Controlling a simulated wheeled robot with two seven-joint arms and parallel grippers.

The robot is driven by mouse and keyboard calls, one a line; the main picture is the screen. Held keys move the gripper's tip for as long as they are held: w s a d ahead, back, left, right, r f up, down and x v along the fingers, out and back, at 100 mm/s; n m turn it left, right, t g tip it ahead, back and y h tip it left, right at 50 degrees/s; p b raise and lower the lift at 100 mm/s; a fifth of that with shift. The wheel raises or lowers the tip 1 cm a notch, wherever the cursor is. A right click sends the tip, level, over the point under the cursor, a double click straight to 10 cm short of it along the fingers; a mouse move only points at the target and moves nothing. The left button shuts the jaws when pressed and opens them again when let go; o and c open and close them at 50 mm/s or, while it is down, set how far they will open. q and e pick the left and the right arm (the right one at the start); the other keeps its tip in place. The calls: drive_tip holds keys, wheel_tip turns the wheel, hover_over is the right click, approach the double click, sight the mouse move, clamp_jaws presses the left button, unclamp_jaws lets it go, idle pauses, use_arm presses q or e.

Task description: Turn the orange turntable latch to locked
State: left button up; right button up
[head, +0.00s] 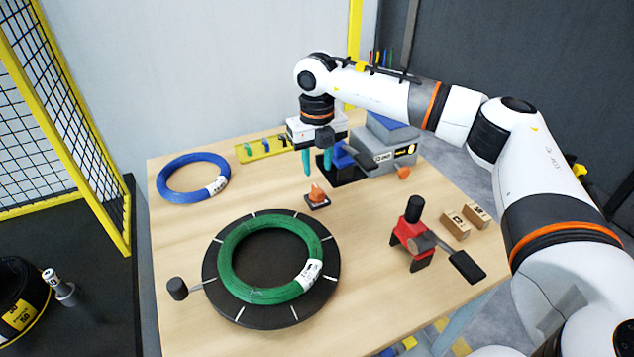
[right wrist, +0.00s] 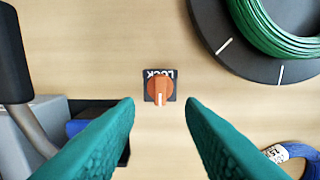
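The orange turntable latch (head: 316,194) is a knob on a small dark plate on the table, just beyond the turntable (head: 213,285). In the right wrist view the latch (right wrist: 160,91) has a white mark pointing down the picture, away from the upside-down word LOCK (right wrist: 160,73) on its plate. My right gripper (head: 318,172) points down above the latch, apart from it. Its teal fingers (right wrist: 160,104) are spread wide with nothing between them, and the latch shows centred just past the gap. My left gripper is not in view.
A green coil (head: 231,275) lies on the turntable, whose crank handle (head: 178,289) sticks out left. A blue coil (head: 164,185) lies at the back left. A grey machine (head: 375,156) stands behind my gripper. A red device (head: 408,232) and small boxes (head: 456,226) stand right.

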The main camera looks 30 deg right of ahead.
sight(317, 188)
wheel_tip(317, 188, down, 6)
drive_tip(key=shift+f+p, duration=0.25)
drive_tip(key=shift+p, duration=0.1)
clamp_jaws()
